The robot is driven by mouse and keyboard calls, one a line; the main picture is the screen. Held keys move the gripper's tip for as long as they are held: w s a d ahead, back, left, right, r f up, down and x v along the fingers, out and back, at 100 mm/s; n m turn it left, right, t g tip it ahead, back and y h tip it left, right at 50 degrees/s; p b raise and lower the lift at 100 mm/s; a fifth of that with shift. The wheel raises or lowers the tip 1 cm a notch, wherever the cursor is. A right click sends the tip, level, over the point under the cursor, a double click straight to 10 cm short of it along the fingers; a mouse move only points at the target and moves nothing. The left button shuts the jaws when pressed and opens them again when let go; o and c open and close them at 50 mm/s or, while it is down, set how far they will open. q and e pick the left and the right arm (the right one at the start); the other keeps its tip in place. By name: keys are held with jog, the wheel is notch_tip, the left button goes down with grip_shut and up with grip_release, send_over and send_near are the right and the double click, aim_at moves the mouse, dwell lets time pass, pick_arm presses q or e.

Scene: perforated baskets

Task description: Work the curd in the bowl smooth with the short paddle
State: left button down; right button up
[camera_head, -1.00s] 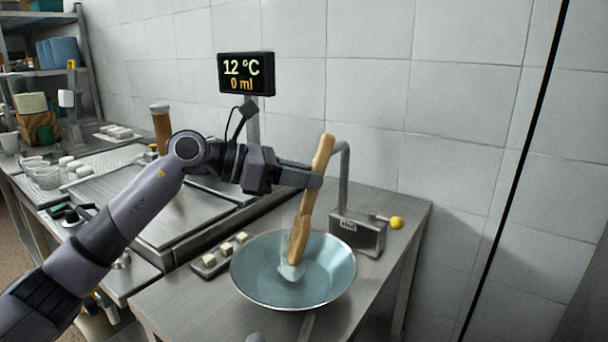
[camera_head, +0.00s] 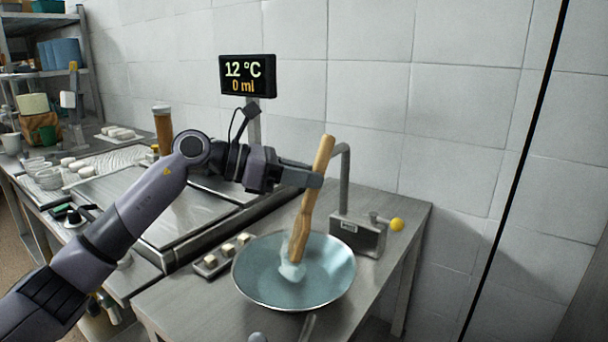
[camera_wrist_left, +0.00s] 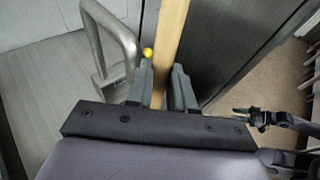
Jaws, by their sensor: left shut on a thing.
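The short wooden paddle (camera_head: 313,203) stands nearly upright, tilted a little, with its lower end in the wide pale-blue bowl (camera_head: 338,282). My left gripper (camera_head: 314,180) is shut on the upper part of the paddle, above the bowl; in the left wrist view the fingers (camera_wrist_left: 160,88) clasp the paddle's shaft (camera_wrist_left: 170,45). A small pale, translucent clump (camera_head: 291,270), apparently the curd, surrounds the paddle's lower end and hides its tip. A dark jointed end at the right of the left wrist view (camera_wrist_left: 262,118) looks like my right gripper; its jaws are unclear.
A metal tap box (camera_head: 358,236) with a bent pipe and yellow knob stands behind the bowl's right side. A small tray (camera_head: 208,264) with pale cubes sits left of it. A display (camera_head: 247,76) reads 12 °C and 0 ml. The counter's front left is clear.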

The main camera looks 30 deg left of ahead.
aim_at(314, 160)
pick_arm(q)
jog(key=r, duration=0.1)
jog(key=r+p, duration=0.1)
jog(key=a+r+p, duration=0.1)
jog(key=shift+w+t, duration=0.3)
jog(key=shift+d+r+p, duration=0.1)
jog(key=shift+r+p, duration=0.35)
jog(key=shift+r, duration=0.15)
notch_tip(314, 160, up, 5)
jog(key=p, duration=0.4)
jog(key=shift+d, duration=0.15)
pick_arm(e)
jog(key=r, duration=0.5)
jog(key=shift+s+d+r, duration=0.2)
jog(key=shift+d+r, duration=0.05)
jog(key=shift+d, duration=0.1)
